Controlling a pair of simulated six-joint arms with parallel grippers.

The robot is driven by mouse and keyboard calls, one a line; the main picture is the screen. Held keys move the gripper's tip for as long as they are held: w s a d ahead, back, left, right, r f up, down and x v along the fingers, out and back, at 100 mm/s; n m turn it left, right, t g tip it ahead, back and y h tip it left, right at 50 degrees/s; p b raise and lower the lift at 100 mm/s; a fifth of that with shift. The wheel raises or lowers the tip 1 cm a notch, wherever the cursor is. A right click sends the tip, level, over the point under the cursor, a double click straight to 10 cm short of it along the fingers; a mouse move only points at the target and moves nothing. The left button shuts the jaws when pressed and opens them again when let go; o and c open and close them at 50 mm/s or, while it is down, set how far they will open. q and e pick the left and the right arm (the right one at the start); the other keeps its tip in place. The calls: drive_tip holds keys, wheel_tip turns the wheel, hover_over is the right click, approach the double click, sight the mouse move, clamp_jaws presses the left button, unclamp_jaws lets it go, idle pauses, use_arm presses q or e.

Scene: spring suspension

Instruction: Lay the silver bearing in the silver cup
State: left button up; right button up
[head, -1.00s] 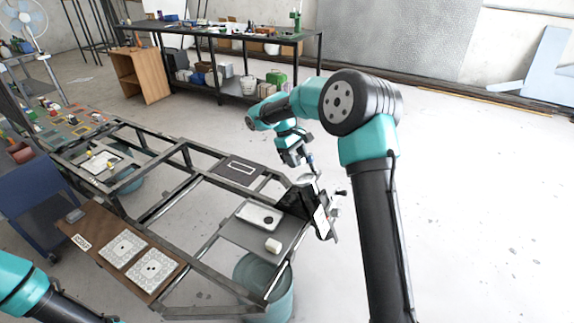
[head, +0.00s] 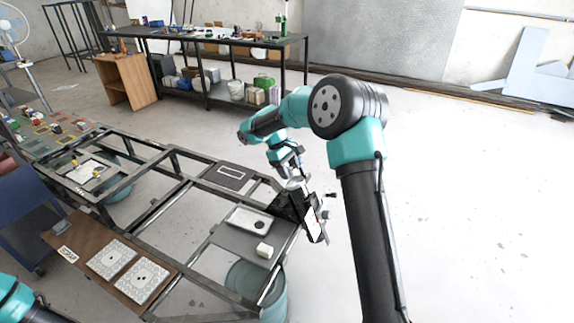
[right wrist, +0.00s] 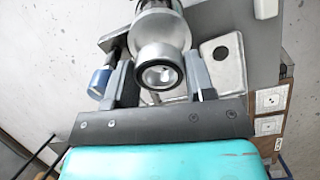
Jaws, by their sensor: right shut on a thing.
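My right gripper (right wrist: 158,82) is shut on the silver bearing (right wrist: 158,68), a short ring with a dark inner rim, between its two fingers. Directly beyond it in the right wrist view is a larger silver round part (right wrist: 160,28), which looks like the silver cup. The bearing overlaps it in the picture; I cannot tell whether they touch. In the head view my right gripper (head: 290,168) is small, just above a silver part on a dark bracket at the frame's right corner. My left gripper is out of view.
A white tray (head: 240,219) with a dark hole and a white block (head: 264,250) lie on a grey plate near the bracket. A blue cylinder (right wrist: 100,80) shows beside the left finger in the wrist view. Two patterned plates lie on the brown board (head: 85,233). Open floor lies right.

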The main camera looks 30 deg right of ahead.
sight(293, 183)
drive_tip(key=shift+x, duration=1.9)
drive_tip(key=shift+f, duration=0.1)
drive_tip(key=o, duration=1.3)
drive_tip(key=shift+s+f, duration=0.1)
drive_tip(key=shift+s, duration=0.05)
drive_tip(key=v, duration=1.8)
drive_tip(key=shift+d+r, duration=0.2)
drive_tip(key=shift+r, duration=0.2)
